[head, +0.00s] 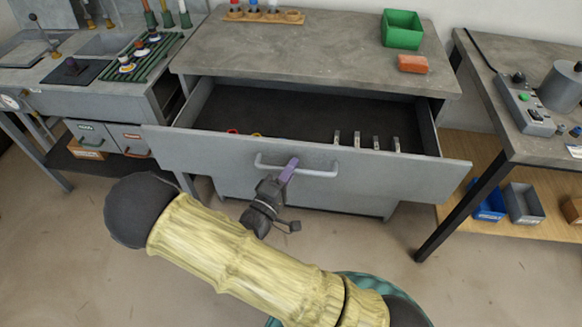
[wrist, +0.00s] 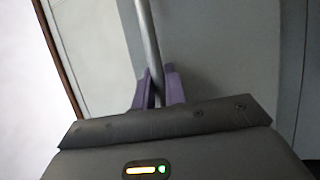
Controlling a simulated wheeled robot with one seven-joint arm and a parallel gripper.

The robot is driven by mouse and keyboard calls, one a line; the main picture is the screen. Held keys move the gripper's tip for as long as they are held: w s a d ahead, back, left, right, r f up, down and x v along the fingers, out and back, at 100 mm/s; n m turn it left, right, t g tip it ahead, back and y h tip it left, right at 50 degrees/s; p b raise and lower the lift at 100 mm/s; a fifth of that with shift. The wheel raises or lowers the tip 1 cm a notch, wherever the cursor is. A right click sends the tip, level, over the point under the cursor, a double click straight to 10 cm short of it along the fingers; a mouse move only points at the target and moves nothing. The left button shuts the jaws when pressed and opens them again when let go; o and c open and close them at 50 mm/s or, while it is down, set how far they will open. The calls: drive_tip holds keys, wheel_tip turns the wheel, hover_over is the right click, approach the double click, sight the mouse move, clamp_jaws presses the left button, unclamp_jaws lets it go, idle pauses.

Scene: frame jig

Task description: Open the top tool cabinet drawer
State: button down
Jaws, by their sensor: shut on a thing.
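The top drawer (head: 215,152) of the grey tool cabinet (head: 290,50) stands well out from the cabinet body, its dark inside open to view. Its bar handle (head: 325,173) runs across the middle of the drawer front. My gripper (head: 290,165) is at the handle, its purple fingers closed around the bar. In the wrist view the handle (wrist: 149,40) passes between the two purple fingertips (wrist: 160,88). Inside the drawer lie several small metal pieces (head: 376,142) and, at the left, small red and yellow items partly hidden by the drawer front.
A green bin (head: 401,29) and an orange block (head: 413,63) sit on the cabinet top. A workbench with a green rack (head: 145,58) stands left. A table with a control box (head: 525,103) stands right, with its leg near the drawer's right end. Floor in front is clear.

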drive_tip(key=c, duration=1.5)
unclamp_jaws()
drive_tip(key=shift+f, duration=0.1)
drive_tip(key=shift+o, duration=0.2)
drive_tip(key=shift+s+a, duration=0.1)
drive_tip(key=shift+a, duration=0.05)
drive_tip(key=p+v, duration=0.1)
drive_tip(key=v, duration=1.6)
